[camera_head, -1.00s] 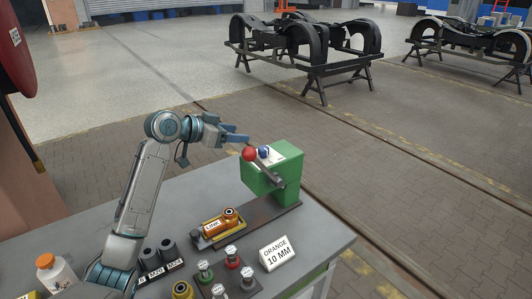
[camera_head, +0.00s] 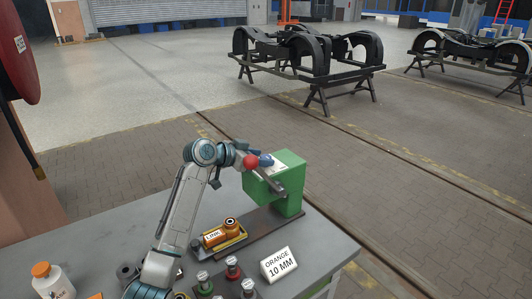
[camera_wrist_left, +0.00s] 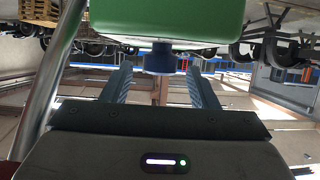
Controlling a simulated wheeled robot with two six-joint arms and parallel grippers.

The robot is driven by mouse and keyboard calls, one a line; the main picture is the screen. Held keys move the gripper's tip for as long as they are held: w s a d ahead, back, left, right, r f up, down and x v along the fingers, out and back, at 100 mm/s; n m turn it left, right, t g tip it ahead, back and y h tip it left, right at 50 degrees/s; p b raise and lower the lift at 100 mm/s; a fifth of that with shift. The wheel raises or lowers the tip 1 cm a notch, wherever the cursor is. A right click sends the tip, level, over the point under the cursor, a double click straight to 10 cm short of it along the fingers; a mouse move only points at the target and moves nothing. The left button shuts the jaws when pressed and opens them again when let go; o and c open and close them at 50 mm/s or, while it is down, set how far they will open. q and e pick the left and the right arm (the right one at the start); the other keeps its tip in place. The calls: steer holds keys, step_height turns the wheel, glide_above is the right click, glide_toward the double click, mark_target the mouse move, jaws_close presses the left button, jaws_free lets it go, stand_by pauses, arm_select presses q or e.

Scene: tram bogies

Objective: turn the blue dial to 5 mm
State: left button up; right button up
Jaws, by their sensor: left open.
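The green machine (camera_head: 286,185) stands on the bench, with a red ball knob (camera_head: 251,162) on a lever in front of it. The blue dial (camera_wrist_left: 160,58) shows in the left wrist view, below the green body, between the two fingers of my left gripper (camera_wrist_left: 160,82). The fingers stand apart on either side of it, and I see gaps on both sides. In the head view my left gripper (camera_head: 262,161) is at the machine's upper left, partly hidden behind the red knob. The dial's scale cannot be read. My right gripper is not in view.
An orange part marked LINK (camera_head: 215,238) lies in a yellow tray beside the machine. A card (camera_head: 280,264) reads ORANGE 10 MM. Several small knobbed pieces stand at the front, and a white bottle with an orange cap (camera_head: 53,283) is at left.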

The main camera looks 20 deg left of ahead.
arm_select(q)
steer(key=shift+p+x, duration=0.3)
steer(key=shift+x, duration=1.1)
steer(key=c, duration=1)
steer(key=shift+f+m+h+b, duration=0.15)
steer(key=shift+m+h+b, duration=0.3)
steer(key=shift+b, duration=0.3)
steer(key=m+g+h+b, duration=0.2)
steer(key=g+b, duration=0.1)
steer(key=b, duration=0.1)
steer(key=m+g+h+b, duration=0.1)
steer(key=m+g+b, duration=0.2)
steer(key=b, duration=0.1)
steer(key=shift+m+h, duration=0.35)
steer(key=shift+m+g+h+b, duration=0.3)
steer(key=shift+m+g+b, duration=0.55)
steer(key=shift+g, duration=0.15)
steer(key=shift+m+g+b, duration=0.3)
steer(key=shift+m+g, duration=0.05)
steer(key=shift+g, duration=0.15)
steer(key=o, duration=1)
